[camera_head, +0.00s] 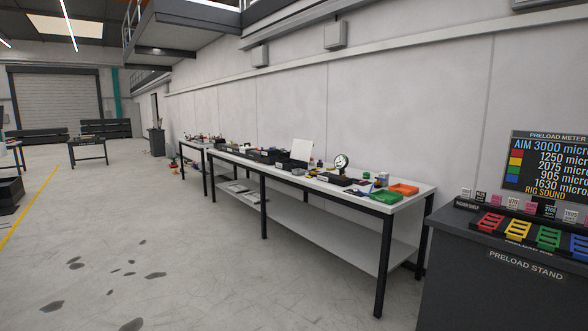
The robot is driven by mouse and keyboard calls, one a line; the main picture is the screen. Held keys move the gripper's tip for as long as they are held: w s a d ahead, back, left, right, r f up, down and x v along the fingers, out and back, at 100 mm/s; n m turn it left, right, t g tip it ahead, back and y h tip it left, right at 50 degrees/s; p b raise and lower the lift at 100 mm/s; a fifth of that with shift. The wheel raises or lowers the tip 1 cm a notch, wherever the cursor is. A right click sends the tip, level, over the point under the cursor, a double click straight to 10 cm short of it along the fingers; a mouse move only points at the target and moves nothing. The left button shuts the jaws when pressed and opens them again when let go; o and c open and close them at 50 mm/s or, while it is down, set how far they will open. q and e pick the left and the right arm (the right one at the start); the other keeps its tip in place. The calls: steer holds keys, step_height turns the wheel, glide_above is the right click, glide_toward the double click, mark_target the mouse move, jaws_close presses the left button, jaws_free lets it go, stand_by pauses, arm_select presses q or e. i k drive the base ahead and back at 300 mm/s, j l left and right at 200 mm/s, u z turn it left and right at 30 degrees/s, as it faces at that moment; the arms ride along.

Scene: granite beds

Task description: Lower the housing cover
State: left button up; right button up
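I cannot make out a housing cover in this view. A dark grey preload stand (510,285) is at the right, cut off by the right and bottom edges. On its top are red (489,223), yellow (518,230), green (548,238) and blue (580,246) slotted racks. Behind them is a shelf with several small labelled cards (513,203). A preload meter screen (550,165) above reads "AIM 3000", several micron values and "RIG SOUND". Neither of my grippers is in view.
A long white workbench (412,200) with black legs runs along the wall, holding black bins (265,155), a dial gauge (341,162), a green tray (385,197) and an orange tray (404,189). The stained concrete floor (190,240) is open at the left. A roller door (57,98) is far back.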

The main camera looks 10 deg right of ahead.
mark_target(300, 149)
steer(key=i+l+z, duration=0.15)
steer(key=i, duration=0.2)
steer(key=i+u, duration=0.1)
steer(key=i, duration=0.4)
steer(key=i+l+u, duration=0.1)
steer(key=i, duration=0.4)
steer(key=i+l+u, duration=0.1)
steer(key=i, duration=0.4)
steer(key=i+l, duration=0.25)
steer(key=i, duration=0.2)
steer(key=i+j+u, duration=0.2)
steer(key=i+u, duration=0.15)
steer(key=i, duration=0.55)
steer(key=i+u, duration=0.35)
steer(key=i, duration=0.55)
steer(key=i+l+z, duration=0.2)
steer(key=i+z, duration=0.2)
steer(key=i, duration=0.25)
steer(key=i+z, duration=0.4)
steer(key=i, duration=0.3)
steer(key=i+j+z, duration=0.25)
steer(key=i+z, duration=0.15)
steer(key=i, duration=0.25)
